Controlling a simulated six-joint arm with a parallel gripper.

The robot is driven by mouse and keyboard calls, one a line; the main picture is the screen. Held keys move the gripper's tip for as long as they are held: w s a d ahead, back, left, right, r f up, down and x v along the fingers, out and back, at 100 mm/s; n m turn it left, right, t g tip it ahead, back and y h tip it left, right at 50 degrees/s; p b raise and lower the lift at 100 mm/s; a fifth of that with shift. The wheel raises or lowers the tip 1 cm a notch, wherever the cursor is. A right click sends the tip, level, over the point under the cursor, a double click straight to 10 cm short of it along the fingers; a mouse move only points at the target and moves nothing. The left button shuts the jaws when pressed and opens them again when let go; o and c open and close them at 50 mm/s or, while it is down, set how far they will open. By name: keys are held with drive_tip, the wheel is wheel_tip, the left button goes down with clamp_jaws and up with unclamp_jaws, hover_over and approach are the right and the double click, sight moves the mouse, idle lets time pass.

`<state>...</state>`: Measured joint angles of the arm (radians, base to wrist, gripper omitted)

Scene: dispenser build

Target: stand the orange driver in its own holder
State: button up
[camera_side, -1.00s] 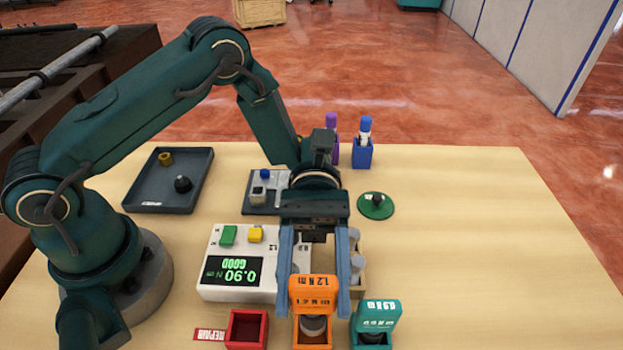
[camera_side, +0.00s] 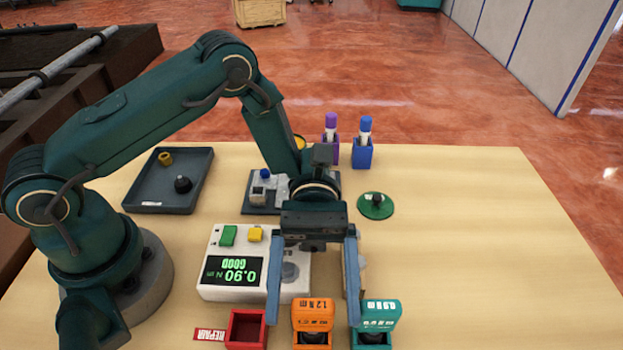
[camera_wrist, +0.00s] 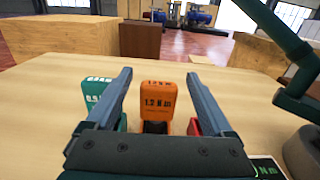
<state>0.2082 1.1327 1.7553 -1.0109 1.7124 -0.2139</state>
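The orange driver (camera_side: 313,309), with a block head marked 1.2 N m, stands upright in the orange holder (camera_side: 297,343) at the front edge of the table. Its dark lower part goes down into the holder; how deep is hidden. In the wrist view the driver's head (camera_wrist: 158,98) is centred between my fingers, with a gap on both sides. My gripper (camera_side: 313,321) is open around the driver and touches neither side of it. The fingers also show spread in the wrist view (camera_wrist: 158,76).
A teal driver (camera_side: 381,312) stands in a teal holder just right. An empty red box (camera_side: 246,330) with a repair label is at left. A white tester (camera_side: 213,275) reading 0.90 GOOD lies behind. A dark tray (camera_side: 160,205) is farther back; the right table side is clear.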

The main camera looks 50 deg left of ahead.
drive_tip(key=shift+r, duration=0.15)
drive_tip(key=shift+r, duration=0.25)
drive_tip(key=shift+w+a+r, duration=0.2)
drive_tip(key=shift+w+r, duration=0.05)
drive_tip(key=v, duration=0.7)
drive_tip(key=s+a+r+m+t+y, duration=0.2)
drive_tip(key=a+t+y, duration=0.4)
drive_tip(key=t, duration=0.3)
drive_tip(key=s+a+r+m+t+y, duration=0.3)
drive_tip(key=a+r+m+t+y, duration=0.1)
drive_tip(key=a+m+t+y, duration=0.2)
drive_tip(key=a+m+t, duration=0.1)
drive_tip(key=a+t, duration=0.1)
drive_tip(key=t, duration=0.1)
drive_tip(key=shift+s+a+r+y, duration=0.15)
drive_tip(key=shift+a+r+y, duration=0.15)
drive_tip(key=shift+r+y, duration=0.1)
